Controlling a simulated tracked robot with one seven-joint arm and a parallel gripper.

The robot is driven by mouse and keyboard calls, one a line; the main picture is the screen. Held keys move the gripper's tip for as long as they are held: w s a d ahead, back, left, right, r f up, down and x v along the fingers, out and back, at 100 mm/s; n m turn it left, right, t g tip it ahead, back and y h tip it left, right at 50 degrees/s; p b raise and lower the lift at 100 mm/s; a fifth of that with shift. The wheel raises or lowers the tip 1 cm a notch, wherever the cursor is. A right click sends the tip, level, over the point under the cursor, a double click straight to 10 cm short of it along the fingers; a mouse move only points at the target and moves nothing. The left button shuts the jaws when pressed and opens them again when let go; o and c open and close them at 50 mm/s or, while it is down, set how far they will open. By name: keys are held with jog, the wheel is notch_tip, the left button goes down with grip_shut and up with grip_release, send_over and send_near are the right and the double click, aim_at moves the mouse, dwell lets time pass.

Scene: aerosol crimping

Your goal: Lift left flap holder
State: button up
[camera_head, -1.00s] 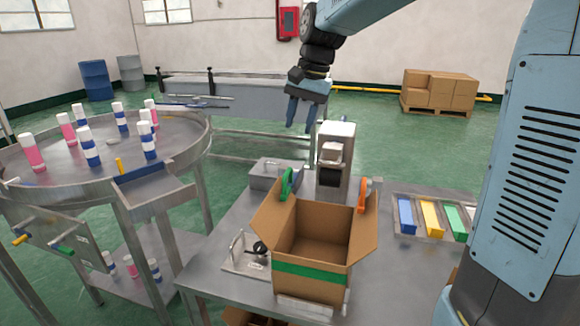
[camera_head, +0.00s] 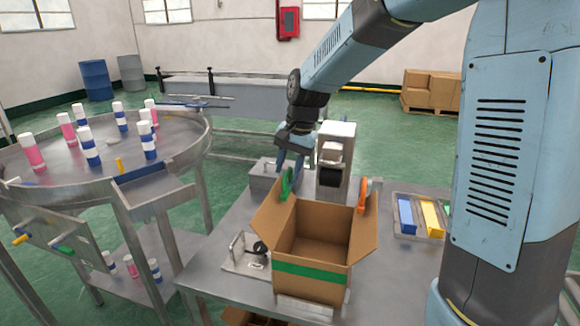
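The left flap holder is a green clip (camera_head: 286,184) on the left flap of the open cardboard box (camera_head: 311,283). The matching orange holder (camera_head: 363,195) is on the right flap. My gripper (camera_head: 290,166) points down just above and behind the green holder. Its blue fingers look apart, with nothing seen between them. The fingertips are close to the top of the holder, and I cannot tell whether they touch it. The box is open at the top and looks empty.
A grey machine column (camera_head: 336,170) stands close behind the box, right of my gripper. A metal block (camera_head: 262,183) is to the left. The round table (camera_head: 50,178) with several cans is far left.

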grip_shut()
dwell(0.4)
dwell(0.4)
